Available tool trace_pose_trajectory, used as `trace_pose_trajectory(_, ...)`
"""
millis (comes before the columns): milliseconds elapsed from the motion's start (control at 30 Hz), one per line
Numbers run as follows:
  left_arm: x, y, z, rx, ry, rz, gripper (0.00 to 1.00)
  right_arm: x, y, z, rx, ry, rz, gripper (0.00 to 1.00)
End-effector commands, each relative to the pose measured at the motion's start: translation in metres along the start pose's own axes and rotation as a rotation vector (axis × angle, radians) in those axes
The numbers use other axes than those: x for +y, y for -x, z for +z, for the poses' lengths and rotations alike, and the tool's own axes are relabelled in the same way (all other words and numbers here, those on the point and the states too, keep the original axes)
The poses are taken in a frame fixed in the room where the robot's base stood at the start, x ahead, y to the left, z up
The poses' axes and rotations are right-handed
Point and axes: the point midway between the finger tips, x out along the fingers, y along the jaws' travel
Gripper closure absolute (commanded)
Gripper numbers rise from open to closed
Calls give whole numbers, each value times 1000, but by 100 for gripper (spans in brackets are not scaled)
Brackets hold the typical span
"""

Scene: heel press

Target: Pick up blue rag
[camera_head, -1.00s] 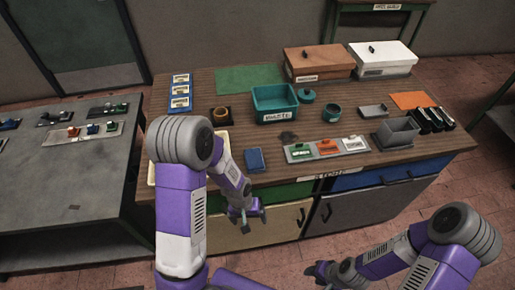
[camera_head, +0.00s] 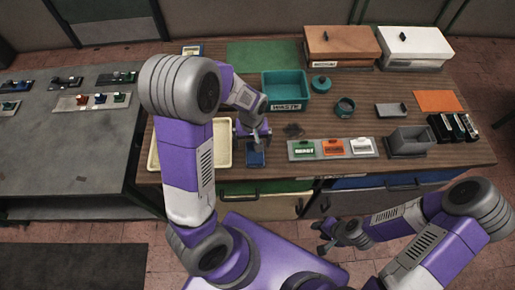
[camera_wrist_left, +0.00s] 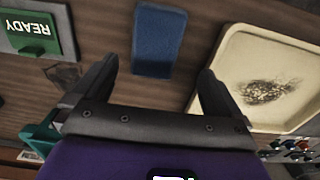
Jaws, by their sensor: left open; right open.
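The blue rag (camera_head: 256,158) is a small folded rectangle lying flat near the front edge of the wooden table. My left gripper (camera_head: 254,142) is over it and hides its far part in the head view. In the left wrist view the rag (camera_wrist_left: 159,42) lies beyond and between the two spread fingers (camera_wrist_left: 158,70), with nothing held. My right gripper (camera_head: 324,238) is open and empty, low in front of the table.
A cream tray (camera_head: 224,152) with a dark smudge is left of the rag. Right of it are a dark patch (camera_head: 294,130) and a grey strip (camera_head: 319,157) with green, orange and white blocks. The teal waste bin (camera_head: 287,88) stands behind.

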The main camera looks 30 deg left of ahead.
Motion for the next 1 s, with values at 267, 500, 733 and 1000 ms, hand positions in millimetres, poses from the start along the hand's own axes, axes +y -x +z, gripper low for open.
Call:
trace_pose_trajectory(267, 7, -41, 2, -2, 0, -2, 0, 2, -5, 0, 0, 0, 0, 57)
trace_pose_trajectory(500, 8, -54, 2, 1, 0, 1, 0, 2, -6, -1, 1, 0, 0, 57)
trace_pose_trajectory(733, 8, -54, 2, 1, -1, 1, 12, 2, -6, -1, 1, 0, 0, 57)
trace_pose_trajectory(1000, 8, -54, 2, 1, -1, 1, 54, 2, -6, -1, 1, 0, 0, 57)
